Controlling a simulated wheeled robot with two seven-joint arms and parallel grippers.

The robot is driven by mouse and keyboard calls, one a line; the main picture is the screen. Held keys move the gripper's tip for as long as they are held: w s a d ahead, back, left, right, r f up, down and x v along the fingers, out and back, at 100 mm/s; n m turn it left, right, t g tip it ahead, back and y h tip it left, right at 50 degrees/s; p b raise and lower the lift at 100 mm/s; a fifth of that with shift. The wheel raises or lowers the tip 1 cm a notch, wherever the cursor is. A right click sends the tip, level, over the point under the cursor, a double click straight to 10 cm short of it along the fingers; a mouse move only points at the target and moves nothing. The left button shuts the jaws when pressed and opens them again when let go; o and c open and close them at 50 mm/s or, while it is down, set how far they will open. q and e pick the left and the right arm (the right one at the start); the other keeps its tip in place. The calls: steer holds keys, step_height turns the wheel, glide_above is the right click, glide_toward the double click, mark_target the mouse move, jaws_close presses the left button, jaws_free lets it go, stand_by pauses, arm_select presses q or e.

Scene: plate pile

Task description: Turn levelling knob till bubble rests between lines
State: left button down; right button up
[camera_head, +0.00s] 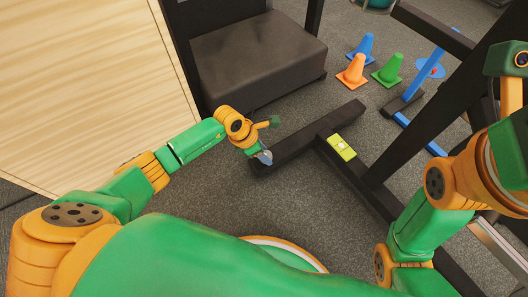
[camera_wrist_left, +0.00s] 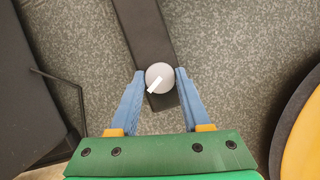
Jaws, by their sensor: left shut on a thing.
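The levelling knob is a round grey disc with a white mark (camera_wrist_left: 160,78), at the end of a black beam (camera_wrist_left: 147,32) in the left wrist view. The white mark slants from lower left to upper right. My left gripper (camera_wrist_left: 160,84) has its blue fingers on both sides of the knob, shut on it. In the head view my left gripper (camera_head: 264,156) is at the near left end of the beam, and the knob is mostly hidden there. A yellow-green level (camera_head: 341,147) lies on the black frame; its bubble is too small to read.
Blue, orange (camera_head: 353,72) and green cones stand on the grey carpet at the back. A dark padded block (camera_head: 255,55) and a pale wooden panel (camera_head: 90,80) are on the left. A black upright post (camera_head: 440,110) rises right of the level.

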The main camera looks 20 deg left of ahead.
arm_select(q)
steer(key=shift+w+a+f+m+g+b, duration=0.1)
steer(key=shift+f+m+g+b, duration=0.2)
steer(key=shift+m+b, duration=0.45)
steer(key=shift+r+m+b, duration=0.1)
steer(key=shift+m+b, duration=0.2)
steer(key=shift+m, duration=0.15)
steer(key=shift+r, duration=0.2)
steer(key=shift+c, duration=1.8)
jaws_free()
